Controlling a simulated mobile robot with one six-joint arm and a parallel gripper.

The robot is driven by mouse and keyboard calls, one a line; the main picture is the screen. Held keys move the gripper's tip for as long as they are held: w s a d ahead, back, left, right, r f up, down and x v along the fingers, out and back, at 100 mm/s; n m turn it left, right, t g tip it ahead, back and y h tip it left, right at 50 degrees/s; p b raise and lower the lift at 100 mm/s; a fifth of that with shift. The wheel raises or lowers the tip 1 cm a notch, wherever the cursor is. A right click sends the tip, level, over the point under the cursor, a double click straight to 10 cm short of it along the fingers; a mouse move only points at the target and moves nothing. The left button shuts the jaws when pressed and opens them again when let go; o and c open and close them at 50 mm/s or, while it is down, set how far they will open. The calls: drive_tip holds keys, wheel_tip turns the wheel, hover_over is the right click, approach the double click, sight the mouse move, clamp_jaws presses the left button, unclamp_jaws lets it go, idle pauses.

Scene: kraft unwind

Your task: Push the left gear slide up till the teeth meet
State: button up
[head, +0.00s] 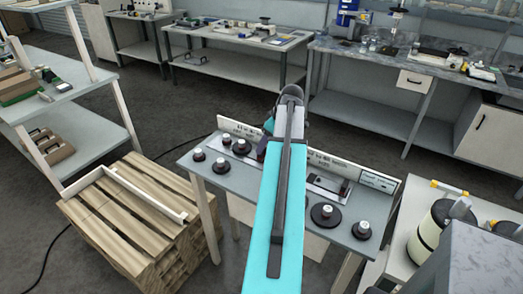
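The grey work table (222,192) stands in the middle of the head view, with a white labelled board (335,165) along its back. Several dark round gear-like discs with pale hubs stand at its left, one of them the front disc (220,166). A dark upright piece (262,148) shows beside my arm; I cannot tell whether it belongs to the left gear slide. The slide itself and any meshing teeth cannot be made out. My teal arm crosses the table's middle and hides part of it. My gripper's fingers are hidden behind the arm.
On the table's right are a metal plate with a dark handle (327,186), a large disc (325,215), a smaller disc (361,231) and a small display box (378,181). A wooden pallet stack (130,225) stands close left. A cart with rolls (432,232) stands right.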

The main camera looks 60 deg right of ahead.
sight(252, 150)
drive_tip(key=shift+p+x, duration=0.7)
drive_tip(key=shift+x, duration=2.05)
